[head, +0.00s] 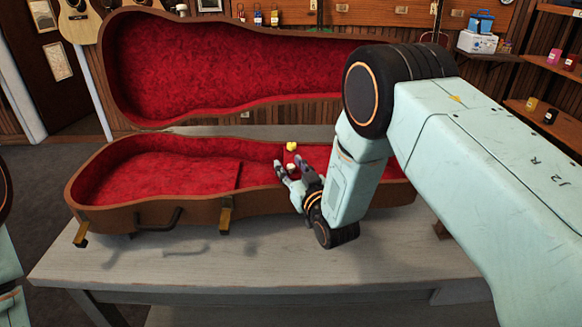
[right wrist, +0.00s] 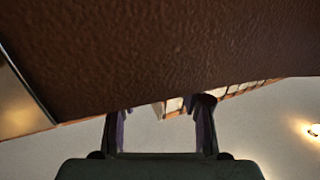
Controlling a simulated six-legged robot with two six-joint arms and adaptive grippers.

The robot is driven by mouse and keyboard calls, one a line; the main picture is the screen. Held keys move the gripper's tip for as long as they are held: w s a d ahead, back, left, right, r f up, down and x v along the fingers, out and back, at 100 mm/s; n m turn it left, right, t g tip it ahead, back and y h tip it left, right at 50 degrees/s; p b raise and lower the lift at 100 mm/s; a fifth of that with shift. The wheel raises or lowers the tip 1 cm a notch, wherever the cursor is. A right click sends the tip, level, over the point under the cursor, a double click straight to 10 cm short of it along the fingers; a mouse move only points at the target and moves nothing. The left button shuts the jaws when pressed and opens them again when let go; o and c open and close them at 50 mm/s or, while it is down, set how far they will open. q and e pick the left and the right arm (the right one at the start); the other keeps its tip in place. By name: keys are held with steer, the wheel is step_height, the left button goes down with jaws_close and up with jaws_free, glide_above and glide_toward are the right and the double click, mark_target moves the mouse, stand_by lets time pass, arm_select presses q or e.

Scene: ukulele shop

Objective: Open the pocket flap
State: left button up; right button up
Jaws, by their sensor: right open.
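The brown case (head: 150,213) lies open on the table, its lid raised at the back, with red plush inside. A red compartment panel (head: 262,178) is in its right half; my right arm hides part of it. I cannot clearly make out the flap's outline, or whether it is lifted. A small yellow piece (head: 291,146) sits just behind my fingers. My right gripper (head: 287,172) is over this compartment, open, with a small whitish piece showing between its fingers. Its fingers also show in the right wrist view (right wrist: 160,118), beneath a brown textured surface (right wrist: 160,50). My left gripper is out of frame.
The grey table (head: 200,262) has bare room in front of the case. Brass latches (head: 225,218) and a dark handle (head: 160,222) jut from its front. The raised lid (head: 200,65) stands behind my arm. Shelves with small items are at right.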

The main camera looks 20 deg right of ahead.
steer(key=shift+w+d+f, duration=0.1)
steer(key=shift+w+f, duration=0.1)
steer(key=shift+w, duration=0.05)
steer(key=shift+w+f, duration=0.15)
steer(key=shift+c, duration=1.4)
steer(key=shift+s+r, duration=0.2)
steer(key=shift+s, duration=0.05)
steer(key=c, duration=0.5)
steer(key=shift+w+f, duration=0.1)
jaws_close()
